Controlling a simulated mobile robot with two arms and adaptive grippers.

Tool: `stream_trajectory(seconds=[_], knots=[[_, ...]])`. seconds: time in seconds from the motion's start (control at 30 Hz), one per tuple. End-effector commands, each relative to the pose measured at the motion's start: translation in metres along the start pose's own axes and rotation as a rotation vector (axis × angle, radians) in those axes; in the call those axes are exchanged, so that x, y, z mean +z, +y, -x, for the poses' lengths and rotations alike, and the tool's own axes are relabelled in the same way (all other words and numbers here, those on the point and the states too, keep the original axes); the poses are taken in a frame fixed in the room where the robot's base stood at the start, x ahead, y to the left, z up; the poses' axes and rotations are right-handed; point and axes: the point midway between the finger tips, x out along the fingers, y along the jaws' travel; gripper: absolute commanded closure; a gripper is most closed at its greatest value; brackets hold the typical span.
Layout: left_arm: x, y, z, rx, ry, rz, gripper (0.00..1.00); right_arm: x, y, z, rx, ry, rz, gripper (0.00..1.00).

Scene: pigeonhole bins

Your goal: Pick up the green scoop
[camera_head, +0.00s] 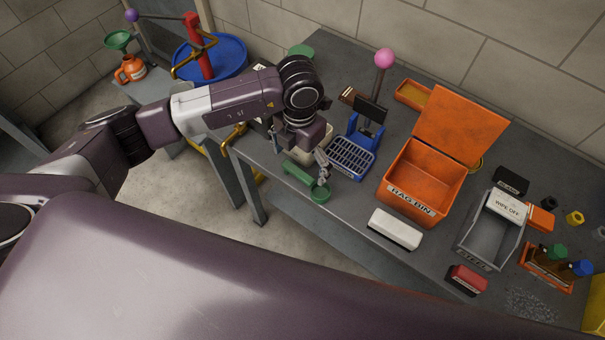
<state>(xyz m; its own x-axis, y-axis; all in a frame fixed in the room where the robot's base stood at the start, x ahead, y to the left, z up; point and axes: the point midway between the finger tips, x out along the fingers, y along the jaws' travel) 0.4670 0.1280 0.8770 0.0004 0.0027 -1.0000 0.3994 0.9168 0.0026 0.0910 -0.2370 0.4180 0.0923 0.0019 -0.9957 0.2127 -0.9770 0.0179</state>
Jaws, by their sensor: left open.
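The green scoop (298,181) lies on the grey workbench near its front left edge, its round end toward the right. My left gripper (323,171) points down directly above the scoop's round end. Its fingers are open, and they overlap the scoop in the picture; I cannot tell whether they touch it. My left arm comes in from the left and hides part of the bench behind the scoop. My right gripper is not in view.
A blue dispenser with a grate (351,157) stands right of the gripper. Further right are an open orange rag bin (416,184), a white block (395,229) and a grey tray (490,232). A pink-knobbed lever (384,59) rises behind. A blue drum (222,54) stands left.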

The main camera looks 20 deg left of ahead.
Motion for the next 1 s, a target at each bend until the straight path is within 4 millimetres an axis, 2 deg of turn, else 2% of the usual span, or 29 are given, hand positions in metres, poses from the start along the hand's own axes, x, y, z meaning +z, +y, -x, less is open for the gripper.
stream_trajectory(seconds=[0.1, 0.3, 0.57, 0.87, 1.0], knots=[[-0.003, 0.002, -0.015, -0.001, 0.006, 0.001, 0.09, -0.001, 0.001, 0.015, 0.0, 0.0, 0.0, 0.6], [-0.002, 0.002, -0.039, -0.002, 0.001, 0.0, 0.09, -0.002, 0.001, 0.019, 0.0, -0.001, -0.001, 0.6], [-0.001, 0.002, -0.042, -0.002, 0.0, -0.002, 0.1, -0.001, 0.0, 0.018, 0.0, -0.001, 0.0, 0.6], [-0.001, 0.002, -0.042, -0.002, 0.0, -0.001, 0.44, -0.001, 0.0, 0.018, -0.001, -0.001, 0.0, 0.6], [-0.001, 0.001, -0.042, -0.003, 0.0, -0.001, 0.45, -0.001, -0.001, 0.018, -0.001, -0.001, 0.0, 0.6]])
